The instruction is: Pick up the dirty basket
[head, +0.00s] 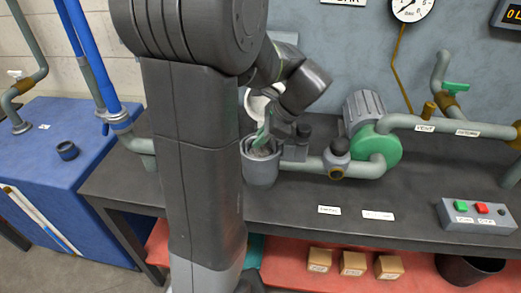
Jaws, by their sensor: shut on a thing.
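A grey cylindrical strainer pot (261,170) stands open on the dark bench, in line with the pipe. My gripper (268,138) reaches down into its mouth from above. It is shut on the dirty basket (264,151), of which only a small greyish part shows inside the rim. The pot wall and my gripper hide the rest of the basket, so its dirt cannot be made out. A pale round lid (257,104) is tilted up behind the pot, partly hidden by my arm.
A green-faced motor pump (377,145) and grey pipes stand right of the pot. A button box (478,214) sits at the bench's right. Small boxes (353,263) lie on the red shelf below. The bench front is mostly clear.

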